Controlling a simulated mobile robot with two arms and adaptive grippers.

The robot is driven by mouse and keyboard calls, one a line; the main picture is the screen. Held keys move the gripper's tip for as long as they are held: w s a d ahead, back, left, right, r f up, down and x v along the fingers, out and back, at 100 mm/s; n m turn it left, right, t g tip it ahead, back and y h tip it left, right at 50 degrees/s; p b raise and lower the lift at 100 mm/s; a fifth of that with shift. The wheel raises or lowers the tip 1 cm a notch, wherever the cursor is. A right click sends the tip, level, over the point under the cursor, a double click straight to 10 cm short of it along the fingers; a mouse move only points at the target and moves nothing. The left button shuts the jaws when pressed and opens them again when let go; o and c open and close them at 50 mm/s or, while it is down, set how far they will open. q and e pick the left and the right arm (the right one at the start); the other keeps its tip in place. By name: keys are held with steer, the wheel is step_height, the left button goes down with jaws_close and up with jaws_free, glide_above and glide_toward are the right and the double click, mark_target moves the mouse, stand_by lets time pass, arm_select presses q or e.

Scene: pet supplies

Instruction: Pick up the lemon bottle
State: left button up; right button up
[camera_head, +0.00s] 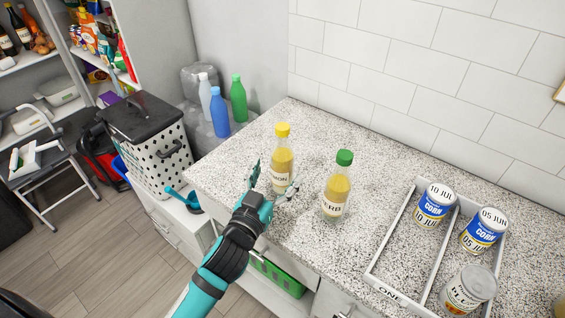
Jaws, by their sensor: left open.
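A bottle with a yellow cap (282,150) and yellow contents stands upright on the speckled counter (300,235), near its left edge. Its label is too small to read fully; from the yellow cap it looks like the lemon bottle. A similar bottle with a green cap (337,187) stands to its right, its label ending in "RB". My left gripper (273,183) is open at the near side of the yellow-capped bottle, its fingers spread around the lower part. I cannot tell whether they touch it. My right gripper is not in view.
A white divided tray (405,230) with several cans (484,231) lies at the right of the counter. Blue (219,112) and green (238,100) bottles stand behind the left edge. A white bin with a black lid (145,140) is at the left.

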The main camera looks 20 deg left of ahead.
mark_target(277, 170)
arm_select(q)
steer(key=w+p, duration=0.1)
steer(key=w, duration=0.3)
steer(key=shift+w+r, duration=0.1)
steer(key=shift+w, duration=0.05)
steer(key=shift+w+p, duration=0.3)
steer(key=shift+w, duration=0.25)
steer(key=shift+s+d, duration=0.1)
steer(key=shift+c, duration=1)
steer(key=c, duration=1.1)
steer(key=shift+c, duration=0.4)
